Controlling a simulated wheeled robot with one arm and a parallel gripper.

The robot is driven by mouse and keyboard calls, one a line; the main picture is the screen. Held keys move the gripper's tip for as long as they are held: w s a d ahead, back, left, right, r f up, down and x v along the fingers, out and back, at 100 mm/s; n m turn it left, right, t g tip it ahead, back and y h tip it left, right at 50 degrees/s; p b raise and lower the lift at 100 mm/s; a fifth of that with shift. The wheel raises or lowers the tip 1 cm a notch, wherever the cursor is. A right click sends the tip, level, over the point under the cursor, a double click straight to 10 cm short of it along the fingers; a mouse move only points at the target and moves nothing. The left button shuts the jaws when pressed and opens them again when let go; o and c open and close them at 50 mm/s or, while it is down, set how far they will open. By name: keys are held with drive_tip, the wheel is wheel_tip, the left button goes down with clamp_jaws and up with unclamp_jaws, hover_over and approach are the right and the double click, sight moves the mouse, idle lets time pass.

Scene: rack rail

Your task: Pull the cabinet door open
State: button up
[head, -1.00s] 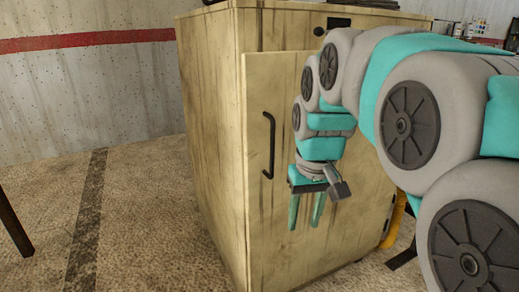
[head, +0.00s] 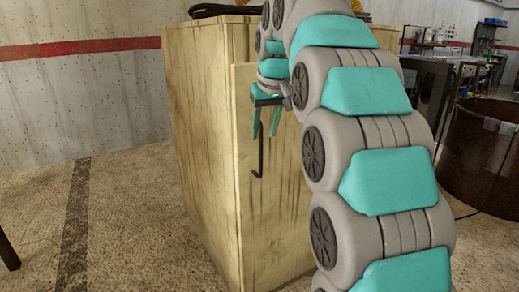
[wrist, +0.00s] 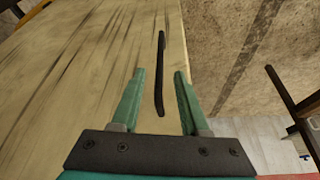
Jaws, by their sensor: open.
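The pale, dark-streaked wooden cabinet (head: 205,130) stands in the middle of the head view. Its door (head: 285,220) looks shut and sits slightly proud of the front. A black vertical bar handle (head: 261,158) is near the door's left edge. My gripper (head: 265,132) is open, its two teal fingers pointing down near the handle's upper part. In the wrist view the handle (wrist: 160,75) shows between the two fingers, with a gap on both sides. The fingers do not grip it. My arm hides the door's right part and the upper front.
A dark coiled item (head: 225,10) lies on the cabinet top. A brown drum (head: 478,150) stands at the right, with a cluttered workbench behind. The floor left of the cabinet (head: 120,215) is clear. A dark leg shows at the far left edge.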

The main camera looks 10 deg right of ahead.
sight(261, 145)
drive_tip(key=x, duration=0.7)
drive_tip(key=shift+c, duration=0.2)
clamp_jaws()
idle(1.2)
